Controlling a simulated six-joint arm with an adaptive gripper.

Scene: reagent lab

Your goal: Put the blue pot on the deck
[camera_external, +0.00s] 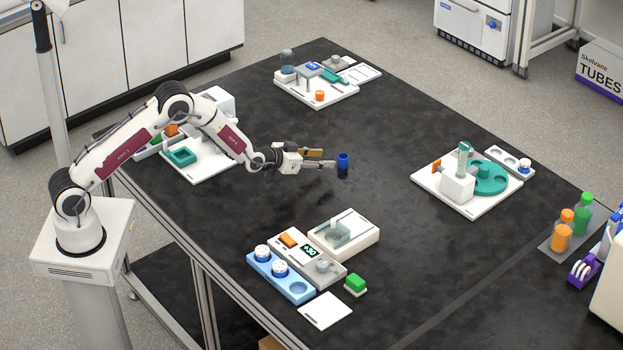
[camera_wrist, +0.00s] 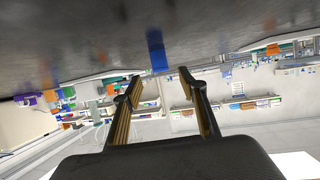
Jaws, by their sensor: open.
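The blue pot (camera_external: 343,160) is a small dark-blue cylinder standing upright on the black table, just beyond my fingertips. My gripper (camera_external: 328,158) is held level and low over the table, open and empty, pointing right toward the pot. In the wrist view, which shows the table upside down at the top, the blue pot (camera_wrist: 157,52) lies ahead, between the lines of my gripper's two fingers (camera_wrist: 159,77). A gap to it seems to remain. Several stations have white bases; I cannot tell which part is the deck.
A white board with a small raised stand (camera_external: 310,72) is at the back. A teal round device (camera_external: 488,178) is at right. A light-blue tray (camera_external: 281,282) and grey unit (camera_external: 318,262) are in front. Bottles (camera_external: 562,236) stand far right. The table around the pot is clear.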

